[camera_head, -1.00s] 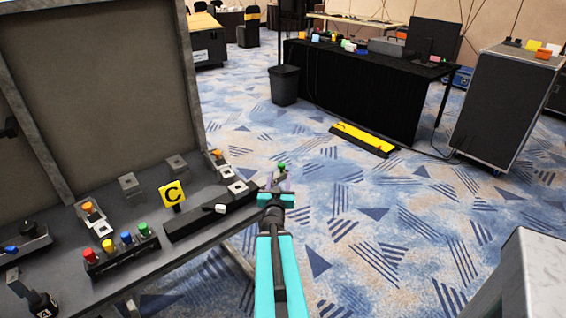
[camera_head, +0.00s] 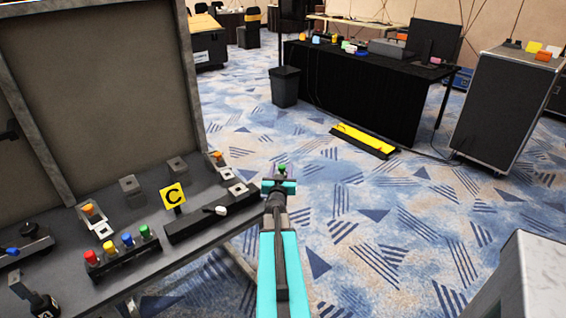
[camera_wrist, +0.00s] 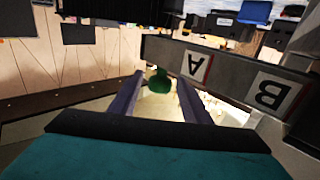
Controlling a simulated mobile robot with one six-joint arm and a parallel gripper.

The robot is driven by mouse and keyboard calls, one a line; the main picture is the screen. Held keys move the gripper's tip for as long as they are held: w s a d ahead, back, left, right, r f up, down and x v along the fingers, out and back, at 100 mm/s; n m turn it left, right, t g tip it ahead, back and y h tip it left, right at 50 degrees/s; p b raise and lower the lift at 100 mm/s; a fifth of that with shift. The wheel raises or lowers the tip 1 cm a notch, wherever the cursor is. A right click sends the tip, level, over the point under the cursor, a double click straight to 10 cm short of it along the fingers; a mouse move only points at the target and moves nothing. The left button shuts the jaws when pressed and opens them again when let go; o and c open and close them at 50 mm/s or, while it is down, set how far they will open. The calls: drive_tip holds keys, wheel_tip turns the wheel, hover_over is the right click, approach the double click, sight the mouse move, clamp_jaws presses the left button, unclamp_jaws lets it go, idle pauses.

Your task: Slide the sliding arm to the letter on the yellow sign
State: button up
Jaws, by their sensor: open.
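The yellow sign (camera_head: 173,196) with a black letter C stands upright behind a long black slider rail (camera_head: 190,230) on the grey panel. The sliding arm's white handle (camera_head: 221,210) sticks up from the rail, right of the sign. My gripper (camera_head: 280,177) is beyond the right end of the rail, apart from the handle. In the wrist view my gripper (camera_wrist: 160,97) is open, with a green knob (camera_wrist: 158,82) showing between its fingers. A grey bar (camera_wrist: 228,75) with upside-down A and B labels lies right of the fingers. The handle cannot be made out there.
A row of red, yellow, blue and green buttons (camera_head: 122,253) sits left of the rail. Small square fixtures (camera_head: 178,165) lie behind it. A tall board (camera_head: 95,100) rises at the panel's back. Open carpet (camera_head: 370,220) lies to the right.

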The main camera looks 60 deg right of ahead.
drive_tip(key=shift+p+x, duration=0.4)
drive_tip(key=shift+x, duration=1.65)
drive_tip(key=shift+s+d, duration=0.1)
clamp_jaws()
